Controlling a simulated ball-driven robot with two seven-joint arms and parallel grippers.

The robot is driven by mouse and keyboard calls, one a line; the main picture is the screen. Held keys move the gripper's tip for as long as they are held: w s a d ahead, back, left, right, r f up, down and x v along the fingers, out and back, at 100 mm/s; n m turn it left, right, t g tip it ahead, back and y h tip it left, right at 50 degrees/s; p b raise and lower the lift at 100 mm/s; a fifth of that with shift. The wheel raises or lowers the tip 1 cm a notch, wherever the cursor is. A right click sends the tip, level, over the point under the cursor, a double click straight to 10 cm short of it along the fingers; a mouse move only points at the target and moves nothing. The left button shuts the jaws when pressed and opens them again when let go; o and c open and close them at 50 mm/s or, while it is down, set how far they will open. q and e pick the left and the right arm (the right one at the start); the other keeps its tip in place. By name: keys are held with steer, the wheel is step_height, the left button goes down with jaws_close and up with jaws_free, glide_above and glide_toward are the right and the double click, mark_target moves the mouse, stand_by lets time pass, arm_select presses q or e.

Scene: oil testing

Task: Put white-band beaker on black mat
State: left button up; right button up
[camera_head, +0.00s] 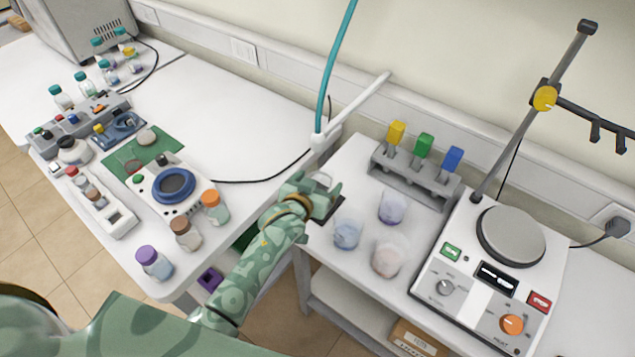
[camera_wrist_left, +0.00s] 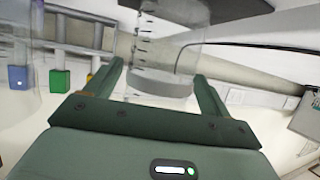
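A clear glass beaker (camera_wrist_left: 165,62) with black graduation marks and a pale lower-frame band stands between my left fingers in the left wrist view. I take it for the white-band beaker; its rim also shows in the head view (camera_head: 323,180). My left gripper (camera_head: 318,190) appears shut on it, the fingers close against both sides. The black mat (camera_head: 331,211) lies at the near left edge of the right table, under the gripper and partly hidden by it. The beaker is at the mat; whether it touches is hidden. My right gripper is not in view.
A blue-tinted beaker (camera_head: 347,236), a purple one (camera_head: 392,208) and a pinkish one (camera_head: 388,258) stand just right of the gripper. A grey rack (camera_head: 415,176) is behind them, a hotplate (camera_head: 480,275) further right. A gap separates the tables.

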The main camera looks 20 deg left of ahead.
arm_select(q)
steer(key=shift+r, duration=0.2)
steer(key=p+v, duration=0.2)
steer(key=v, duration=1)
steer(key=shift+p, duration=0.35)
stand_by(0.7)
stand_by(0.9)
